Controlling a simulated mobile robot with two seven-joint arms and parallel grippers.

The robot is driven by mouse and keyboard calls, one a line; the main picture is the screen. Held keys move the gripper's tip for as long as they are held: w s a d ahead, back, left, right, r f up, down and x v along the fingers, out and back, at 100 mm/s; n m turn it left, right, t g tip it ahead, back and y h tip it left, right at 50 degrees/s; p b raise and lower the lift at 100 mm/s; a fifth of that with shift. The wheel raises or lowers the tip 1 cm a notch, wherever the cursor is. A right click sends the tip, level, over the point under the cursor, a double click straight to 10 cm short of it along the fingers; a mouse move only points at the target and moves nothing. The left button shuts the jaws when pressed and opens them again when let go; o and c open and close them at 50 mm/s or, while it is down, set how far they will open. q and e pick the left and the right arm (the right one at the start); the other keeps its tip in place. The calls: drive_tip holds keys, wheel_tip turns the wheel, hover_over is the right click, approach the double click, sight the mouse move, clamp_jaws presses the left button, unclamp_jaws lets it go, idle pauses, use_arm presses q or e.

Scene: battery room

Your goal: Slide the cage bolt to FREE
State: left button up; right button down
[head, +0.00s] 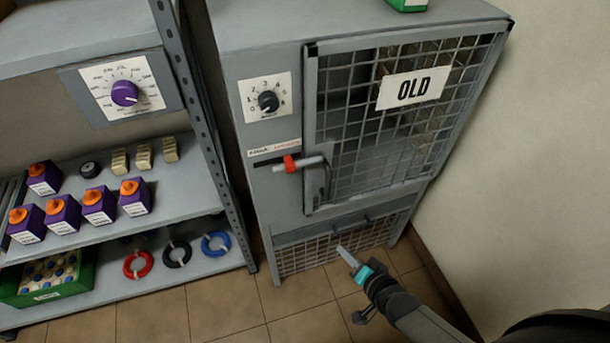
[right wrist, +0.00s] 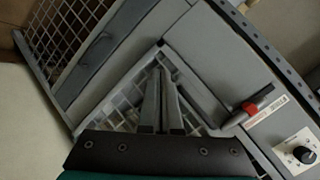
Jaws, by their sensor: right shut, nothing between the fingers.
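The cage bolt (head: 290,163) has a red knob on a grey rod, on the cabinet front left of the mesh door (head: 345,185). The rod sticks out to the right and overlaps the door frame's edge. A dark slot runs left of the knob, under a small label (head: 273,147) too small to read surely. The bolt also shows in the right wrist view (right wrist: 249,107). My right gripper (head: 347,255) is shut and empty, low in front of the cabinet, below and right of the bolt, apart from it. Its fingers (right wrist: 162,75) are together. My left gripper is out of view.
A dial (head: 268,101) sits above the bolt, and an OLD sign (head: 414,89) hangs on the mesh. A door handle (head: 324,182) is just right of the bolt. A shelf rack (head: 205,130) with purple boxes stands left. A wall is right.

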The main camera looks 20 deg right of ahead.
use_arm(q)
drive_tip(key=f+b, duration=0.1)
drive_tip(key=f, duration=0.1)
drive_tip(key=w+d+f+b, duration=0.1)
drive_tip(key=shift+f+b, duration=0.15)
drive_tip(key=shift+b, duration=0.2)
use_arm(e)
drive_tip(key=w+a+r+m+t+y, duration=0.1)
drive_tip(key=w+r+m+t, duration=0.1)
drive_tip(key=r, duration=0.5)
drive_tip(key=w+a+r+m+t+y, duration=0.1)
drive_tip(key=w+a+r+m+t, duration=0.1)
drive_tip(key=r, duration=0.6)
drive_tip(key=w+m+t, duration=0.1)
drive_tip(key=w+m, duration=0.1)
drive_tip(key=shift+w+r+t+y, duration=0.3)
drive_tip(key=shift+y, duration=0.1)
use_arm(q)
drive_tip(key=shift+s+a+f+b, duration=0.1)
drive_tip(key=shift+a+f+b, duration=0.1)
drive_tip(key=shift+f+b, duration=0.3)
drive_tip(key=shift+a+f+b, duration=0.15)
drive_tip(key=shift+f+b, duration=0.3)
use_arm(e)
hover_over(308, 173)
drive_tip(key=s+a, duration=0.2)
drive_tip(key=s, duration=0.1)
drive_tip(key=shift+d, duration=0.15)
